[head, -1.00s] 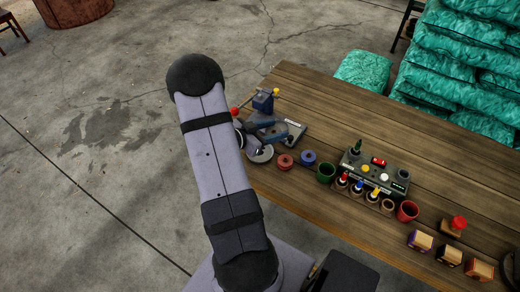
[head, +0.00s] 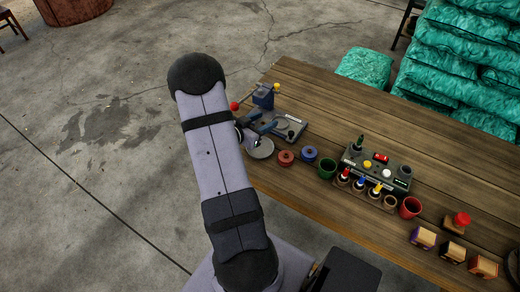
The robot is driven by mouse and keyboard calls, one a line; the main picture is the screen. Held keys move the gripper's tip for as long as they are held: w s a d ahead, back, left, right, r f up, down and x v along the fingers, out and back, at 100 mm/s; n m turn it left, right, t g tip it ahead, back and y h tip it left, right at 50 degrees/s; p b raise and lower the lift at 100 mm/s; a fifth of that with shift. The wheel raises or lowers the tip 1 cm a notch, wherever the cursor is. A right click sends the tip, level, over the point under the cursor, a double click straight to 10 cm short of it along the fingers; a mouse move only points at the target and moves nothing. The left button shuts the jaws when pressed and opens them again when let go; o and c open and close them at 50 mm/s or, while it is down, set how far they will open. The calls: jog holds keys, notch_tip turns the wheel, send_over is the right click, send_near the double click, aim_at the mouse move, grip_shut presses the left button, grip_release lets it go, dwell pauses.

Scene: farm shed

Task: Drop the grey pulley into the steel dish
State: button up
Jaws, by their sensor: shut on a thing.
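The steel dish (head: 260,149), a round pale grey disc in the head view, sits at the left end of the wooden table, partly behind my arm. My gripper (head: 263,129) shows as a small dark and blue shape beside my arm, just above the dish in the picture. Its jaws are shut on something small. I take this to be the grey pulley, but it cannot be made out between the fingers. Whether it is over the dish or behind it cannot be told.
A device with a blue block (head: 263,97) and grey base stands behind the gripper. A red pulley (head: 286,158), a blue pulley (head: 309,153) and a green cup (head: 327,168) sit to the right. A control box (head: 378,170) lies farther right. The table's back right is clear.

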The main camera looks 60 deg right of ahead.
jog(key=shift+f+b, duration=1.4)
jog(key=shift+f, duration=0.55)
jog(key=o, duration=1.3)
jog(key=shift+b+v, duration=1.05)
jog(key=shift+v, duration=2.6)
